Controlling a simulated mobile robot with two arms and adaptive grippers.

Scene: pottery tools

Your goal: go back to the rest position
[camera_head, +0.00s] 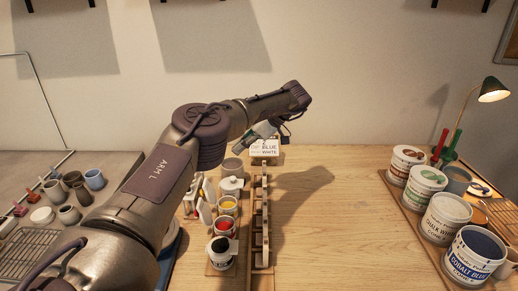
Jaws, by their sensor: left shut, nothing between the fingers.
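My left arm reaches in from the lower left and bends at its wrist above the back middle of the table. My left gripper (251,140) hangs from the wrist, pointing down and to the left, close to a small sign (265,147) with "BLUE" and "WHITE" on it. The gripper is small in the picture and partly behind the arm; it is shut and holds nothing. My right gripper is not in view.
Paint pots, a red one (222,224) among them, stand beside a wooden rack (264,225) below the arm. Labelled buckets, including cobalt blue (474,257), and a lamp (492,90) are at right. Cups (94,179) stand at left. The table's middle right (340,230) is clear.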

